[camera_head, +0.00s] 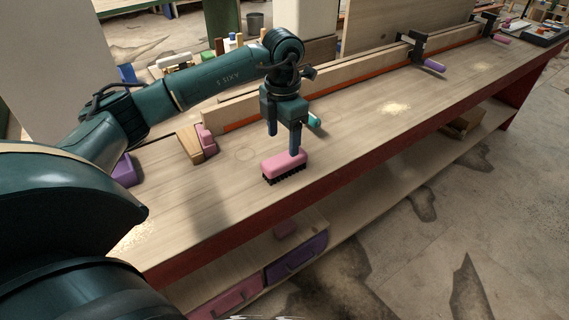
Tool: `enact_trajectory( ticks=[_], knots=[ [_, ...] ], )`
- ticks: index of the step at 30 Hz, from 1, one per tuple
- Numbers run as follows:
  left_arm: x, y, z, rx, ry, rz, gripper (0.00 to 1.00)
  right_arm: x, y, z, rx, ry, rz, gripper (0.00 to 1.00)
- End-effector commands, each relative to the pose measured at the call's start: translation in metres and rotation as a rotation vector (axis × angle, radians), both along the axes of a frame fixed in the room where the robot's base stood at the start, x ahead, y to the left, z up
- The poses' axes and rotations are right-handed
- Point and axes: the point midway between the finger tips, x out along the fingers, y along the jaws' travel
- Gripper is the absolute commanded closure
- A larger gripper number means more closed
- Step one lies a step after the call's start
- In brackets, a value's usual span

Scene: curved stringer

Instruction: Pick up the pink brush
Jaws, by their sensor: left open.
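The pink brush (285,164) lies bristles down on the wooden workbench (345,140), near its front edge. It has a pink body and dark bristles. My left gripper (284,144) points down above the brush with its two fingers spread apart. One finger's tip is at the brush's top right part; I cannot tell whether it touches or stands just behind or in front. The other finger hangs beyond the brush's back left side. The gripper holds nothing. My right gripper is not in view.
A pink and wooden block (206,140) sits left of the brush. A long curved wooden stringer (350,75) runs along the bench's back, with a purple-handled clamp (425,58) on it. Purple and pink drawers (296,258) are below. The bench right of the brush is mostly clear.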

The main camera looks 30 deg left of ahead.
Motion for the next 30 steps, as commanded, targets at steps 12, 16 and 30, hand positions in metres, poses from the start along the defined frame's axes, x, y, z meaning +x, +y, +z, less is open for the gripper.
enact_trajectory(
  ticks=[12, 16, 30],
  knots=[
    [-0.002, -0.004, -0.043, -0.002, 0.003, -0.002, 0.35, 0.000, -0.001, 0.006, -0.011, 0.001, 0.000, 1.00],
    [-0.002, -0.005, -0.062, -0.002, 0.002, -0.001, 0.35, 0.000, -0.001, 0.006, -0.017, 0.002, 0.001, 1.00],
    [-0.001, -0.005, -0.070, -0.003, -0.001, -0.002, 0.45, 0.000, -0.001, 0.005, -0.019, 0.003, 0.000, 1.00]
  ],
)
